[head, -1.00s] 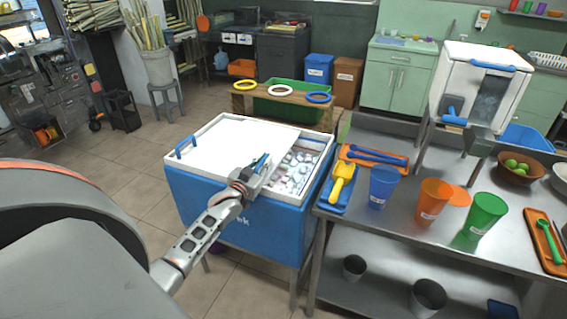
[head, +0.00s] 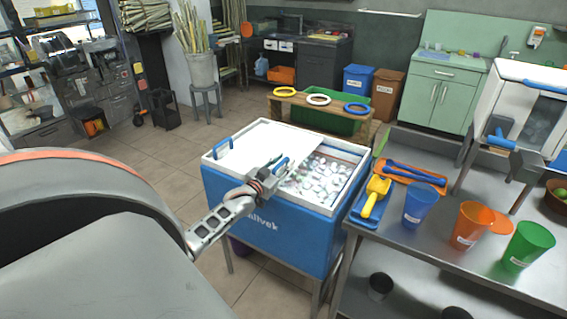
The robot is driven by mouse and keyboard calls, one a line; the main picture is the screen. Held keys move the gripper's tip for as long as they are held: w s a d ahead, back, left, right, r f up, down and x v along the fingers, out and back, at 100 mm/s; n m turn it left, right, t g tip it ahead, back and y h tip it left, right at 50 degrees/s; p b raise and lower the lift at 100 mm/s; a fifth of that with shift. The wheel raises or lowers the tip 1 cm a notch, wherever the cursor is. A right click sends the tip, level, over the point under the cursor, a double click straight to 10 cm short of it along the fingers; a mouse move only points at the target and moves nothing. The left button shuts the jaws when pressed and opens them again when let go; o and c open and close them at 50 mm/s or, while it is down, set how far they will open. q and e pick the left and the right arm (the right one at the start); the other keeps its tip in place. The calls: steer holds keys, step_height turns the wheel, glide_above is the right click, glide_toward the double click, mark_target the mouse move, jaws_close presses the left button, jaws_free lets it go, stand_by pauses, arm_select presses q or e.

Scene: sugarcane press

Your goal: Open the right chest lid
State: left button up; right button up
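The blue chest (head: 270,230) with white rims stands in the middle of the head view. Its left part is covered by white lid panels (head: 262,142), with a blue handle (head: 222,147) at the left end. The right part is open and shows pale ice (head: 322,178). My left gripper (head: 272,167) is at the right lid's blue handle (head: 282,164), by the left edge of the opening. It hides part of that handle, and I cannot tell whether its fingers are closed around it. My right gripper is not in view.
A steel table (head: 400,245) stands close to the chest's right, with a yellow scoop (head: 376,196), a blue cup (head: 420,204), an orange cup (head: 470,225) and a green cup (head: 528,245). A wooden ring stand (head: 318,106) is behind the chest. The floor left of it is clear.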

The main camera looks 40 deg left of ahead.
arm_select(q)
steer(key=shift+s, duration=0.1)
steer(key=v, duration=1.2)
stand_by(0.5)
